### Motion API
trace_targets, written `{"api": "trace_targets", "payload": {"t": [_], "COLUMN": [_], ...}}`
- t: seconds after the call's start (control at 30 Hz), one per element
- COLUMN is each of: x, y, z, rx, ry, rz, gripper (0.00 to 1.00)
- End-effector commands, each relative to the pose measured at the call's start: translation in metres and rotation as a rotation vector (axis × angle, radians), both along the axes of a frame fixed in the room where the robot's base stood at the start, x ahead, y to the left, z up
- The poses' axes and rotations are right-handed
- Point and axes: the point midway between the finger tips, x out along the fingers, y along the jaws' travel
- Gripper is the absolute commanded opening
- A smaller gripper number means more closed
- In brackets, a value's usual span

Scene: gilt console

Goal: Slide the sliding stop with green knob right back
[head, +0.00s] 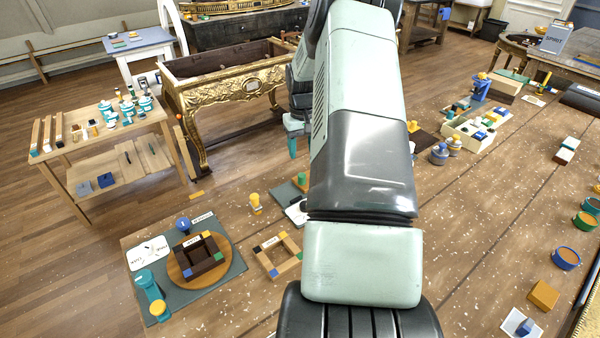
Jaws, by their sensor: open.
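A green knob (302,178), which looks like the knob of the sliding stop, stands on a dark flat board (284,194) on the long table, just left of my arm. My arm hides the right part of this board, so the stop's track and how far the stop has slid cannot be told. My gripper (293,146) shows partly past the left edge of my arm, pointing down, above and behind the green knob in the picture. It is open, and one teal finger shows clearly. It is apart from the knob and holds nothing visible.
A white card (297,212) lies by the board. A yellow-topped peg (255,203) stands to its left, and a wooden square frame (278,255) lies in front. A gilt console (220,85) stands behind the table.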

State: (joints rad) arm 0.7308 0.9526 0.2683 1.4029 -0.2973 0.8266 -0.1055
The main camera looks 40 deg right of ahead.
Motion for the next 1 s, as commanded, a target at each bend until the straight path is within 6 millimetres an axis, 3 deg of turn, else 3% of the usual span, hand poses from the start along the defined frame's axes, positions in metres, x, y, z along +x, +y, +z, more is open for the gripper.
{"api": "trace_targets", "payload": {"t": [0.5, 0.7, 1.0], "x": [0.0, 0.001, 0.001], "y": [0.001, 0.001, 0.001], "z": [-0.086, -0.1, -0.101], "rx": [0.0, -0.001, -0.001], "ry": [0.0, -0.002, -0.002], "rz": [0.001, 0.001, 0.001], "gripper": [0.52, 0.52, 0.49]}}
